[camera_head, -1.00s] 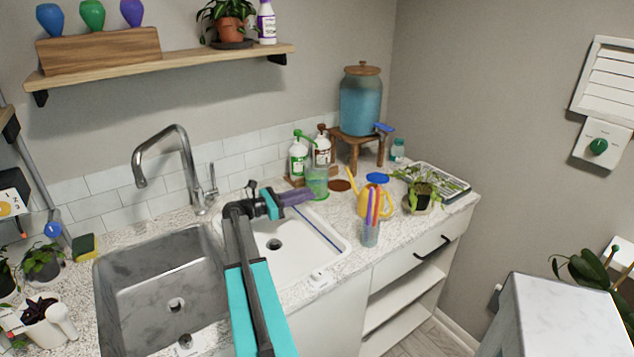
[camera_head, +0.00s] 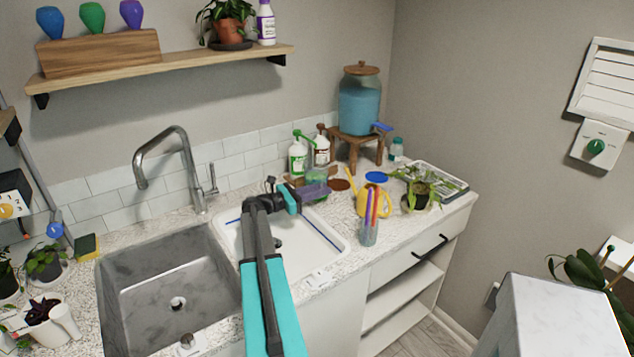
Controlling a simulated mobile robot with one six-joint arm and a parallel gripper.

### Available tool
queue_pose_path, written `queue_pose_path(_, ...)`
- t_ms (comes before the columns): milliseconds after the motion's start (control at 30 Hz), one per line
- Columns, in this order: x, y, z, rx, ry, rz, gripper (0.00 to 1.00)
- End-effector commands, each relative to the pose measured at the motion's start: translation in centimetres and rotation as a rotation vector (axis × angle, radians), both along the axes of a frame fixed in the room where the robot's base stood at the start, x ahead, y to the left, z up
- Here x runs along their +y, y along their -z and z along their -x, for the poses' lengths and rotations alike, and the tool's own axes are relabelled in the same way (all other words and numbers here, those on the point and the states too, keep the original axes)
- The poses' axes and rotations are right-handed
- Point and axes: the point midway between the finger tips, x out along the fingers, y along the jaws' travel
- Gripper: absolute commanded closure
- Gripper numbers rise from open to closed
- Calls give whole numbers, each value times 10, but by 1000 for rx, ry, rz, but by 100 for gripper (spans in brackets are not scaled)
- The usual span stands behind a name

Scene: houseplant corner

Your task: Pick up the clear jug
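A see-through, green-tinted vessel (camera_head: 317,176), which looks like the clear jug, stands on the counter behind the white sink basin, in front of the pump bottles. My gripper (camera_head: 318,192), with purple fingers, reaches from the left over the back of the white basin. Its fingers overlap the vessel's lower part in the picture, hiding some of it. I cannot tell whether they touch it or lie around it. The gap between the fingers does not show.
Pump bottles (camera_head: 298,157) stand close behind the vessel. A yellow watering can (camera_head: 372,203) and a clear cup of coloured sticks (camera_head: 369,232) stand to its right. A blue dispenser (camera_head: 360,105) on a wooden stool is behind. The tap (camera_head: 187,165) rises at the left.

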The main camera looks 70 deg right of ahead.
Motion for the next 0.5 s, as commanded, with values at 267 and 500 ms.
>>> queue_pose_path(267, -24, -1, 20, 0, 1, -1, 82)
queue_pose_path(500, -34, 0, 30, 0, 0, 0, 82)
